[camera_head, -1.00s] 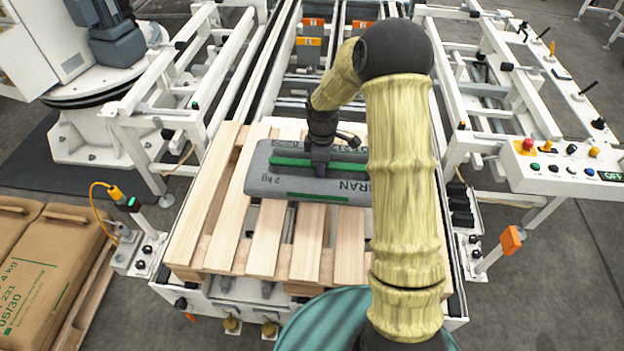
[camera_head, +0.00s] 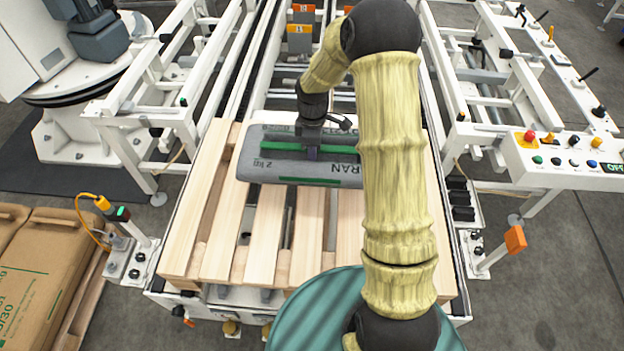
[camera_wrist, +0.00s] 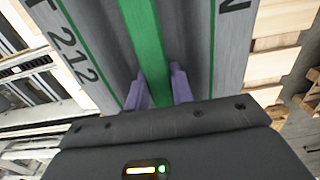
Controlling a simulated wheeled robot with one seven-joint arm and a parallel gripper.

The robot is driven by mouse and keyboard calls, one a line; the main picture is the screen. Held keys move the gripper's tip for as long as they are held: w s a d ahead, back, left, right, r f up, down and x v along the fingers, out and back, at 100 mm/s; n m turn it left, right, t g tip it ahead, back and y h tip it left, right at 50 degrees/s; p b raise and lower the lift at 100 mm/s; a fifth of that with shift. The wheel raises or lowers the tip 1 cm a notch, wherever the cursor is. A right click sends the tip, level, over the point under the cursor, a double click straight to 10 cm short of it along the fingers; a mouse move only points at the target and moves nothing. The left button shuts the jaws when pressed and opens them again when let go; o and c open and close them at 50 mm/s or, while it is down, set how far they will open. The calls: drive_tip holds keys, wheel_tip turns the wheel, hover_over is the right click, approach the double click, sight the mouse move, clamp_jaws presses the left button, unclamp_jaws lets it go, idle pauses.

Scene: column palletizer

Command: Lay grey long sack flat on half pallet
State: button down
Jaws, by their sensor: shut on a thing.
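The grey long sack (camera_head: 265,172) with green stripes and black print lies lengthwise across the slats of the wooden half pallet (camera_head: 205,215), toward its far end. It looks level; whether it rests on the slats or hangs just above them I cannot tell. My gripper (camera_head: 312,150) is above the sack's middle, pointing down, shut on its green strip. In the wrist view, the purple fingers (camera_wrist: 160,88) pinch the green strip of the sack (camera_wrist: 200,50). My arm hides the sack's right end.
The pallet's near slats are bare. White conveyor frames (camera_head: 150,100) flank it on both sides. A control panel (camera_head: 570,160) stands at the right. Brown sacks (camera_head: 40,265) lie on another pallet at the lower left. An orange-tipped sensor post (camera_head: 110,215) stands beside the pallet's left edge.

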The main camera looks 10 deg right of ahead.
drive_tip(key=shift+w+f, duration=0.1)
drive_tip(key=shift+f, duration=2.8)
drive_tip(key=shift+f, duration=0.1)
drive_tip(key=shift+f, duration=1.8)
drive_tip(key=c, duration=1.6)
unclamp_jaws()
drive_tip(key=shift+f, duration=0.2)
drive_tip(key=shift+c, duration=0.2)
drive_tip(key=o, duration=0.4)
drive_tip(key=shift+s, duration=0.2)
drive_tip(key=shift+o, duration=0.2)
drive_tip(key=shift+r, duration=0.2)
